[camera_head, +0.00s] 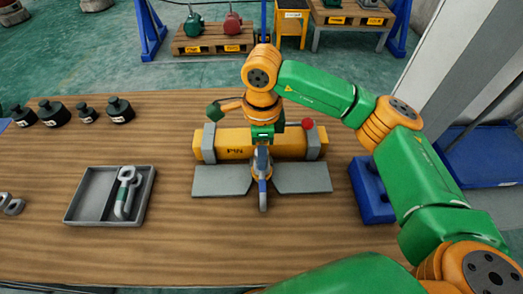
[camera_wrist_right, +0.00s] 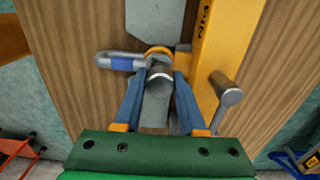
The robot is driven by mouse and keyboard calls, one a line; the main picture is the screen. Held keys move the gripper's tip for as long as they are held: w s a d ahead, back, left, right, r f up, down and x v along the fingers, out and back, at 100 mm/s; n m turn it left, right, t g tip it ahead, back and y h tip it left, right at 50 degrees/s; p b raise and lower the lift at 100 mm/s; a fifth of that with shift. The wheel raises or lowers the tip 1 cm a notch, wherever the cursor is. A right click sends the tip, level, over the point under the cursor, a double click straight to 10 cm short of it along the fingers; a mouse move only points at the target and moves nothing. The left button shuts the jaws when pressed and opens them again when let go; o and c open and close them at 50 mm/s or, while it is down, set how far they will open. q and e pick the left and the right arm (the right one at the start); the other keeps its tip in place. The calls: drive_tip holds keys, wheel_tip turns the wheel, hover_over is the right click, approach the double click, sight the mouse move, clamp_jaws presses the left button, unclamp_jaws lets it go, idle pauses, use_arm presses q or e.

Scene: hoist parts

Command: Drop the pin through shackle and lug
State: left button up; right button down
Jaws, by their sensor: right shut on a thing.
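My right gripper (camera_wrist_right: 159,85) is shut on a grey pin (camera_wrist_right: 160,76), seen nearly end-on between its two blue fingers in the wrist view. The grey shackle (camera_wrist_right: 120,62) with a blue band lies just beyond the pin; it also shows in the head view (camera_head: 263,195), sticking out towards me. An orange rounded lug (camera_wrist_right: 158,49) shows at the shackle's inner end, partly behind the pin. Whether the pin's tip is inside the holes or above them is hidden. My left gripper is not in view.
A yellow beam (camera_head: 235,146) marked PIN lies behind, with grey uprights near its ends. Grey plates (camera_head: 221,180) (camera_head: 302,178) flank the shackle. A grey tray (camera_head: 82,212) with a hook stands left, a blue block (camera_head: 372,192) right. Black weights (camera_head: 55,113) stand back left.

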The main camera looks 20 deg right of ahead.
drive_tip(key=shift+f, duration=0.4)
drive_tip(key=shift+c, duration=2)
unclamp_jaws()
wheel_tip(320, 180, up, 7)
drive_tip(key=shift+r+b, duration=0.1)
drive_tip(key=shift+b, duration=0.65)
